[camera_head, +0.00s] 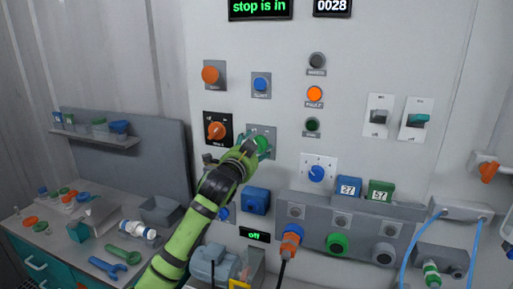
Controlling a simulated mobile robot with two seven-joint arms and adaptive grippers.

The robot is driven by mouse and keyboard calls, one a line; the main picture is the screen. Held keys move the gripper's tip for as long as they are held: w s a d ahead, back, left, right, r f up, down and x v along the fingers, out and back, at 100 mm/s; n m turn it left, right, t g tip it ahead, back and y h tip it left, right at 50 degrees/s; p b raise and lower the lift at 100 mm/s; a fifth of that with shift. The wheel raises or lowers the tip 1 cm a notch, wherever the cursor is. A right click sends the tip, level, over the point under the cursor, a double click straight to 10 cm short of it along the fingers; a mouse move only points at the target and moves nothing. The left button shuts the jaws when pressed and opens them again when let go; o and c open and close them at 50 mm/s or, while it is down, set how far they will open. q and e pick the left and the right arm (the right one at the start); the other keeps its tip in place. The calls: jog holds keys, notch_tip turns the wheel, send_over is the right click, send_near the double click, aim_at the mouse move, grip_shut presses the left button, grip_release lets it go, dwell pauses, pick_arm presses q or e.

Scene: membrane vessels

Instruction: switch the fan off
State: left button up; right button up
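My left arm reaches up from the bottom, and its gripper (253,147) is at the panel by a green round button (263,143). The gripper covers part of the button's plate; I cannot tell whether it touches the button. Its fingers are too small and hidden to tell open from shut. No fan is recognisable, and I cannot read which control is the fan's. My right gripper is not in view.
An orange rotary knob (216,131), an orange button (210,74) and a blue button (261,84) are near my gripper. A blue dial (317,173) is to its right. Displays read "stop is in" (260,7) and "off" (255,235). A cluttered bench (75,235) is at left.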

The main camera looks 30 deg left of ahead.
pick_arm(q)
jog(key=v, duration=1.2)
jog(key=shift+a, duration=0.2)
jog(key=shift+s, duration=0.1)
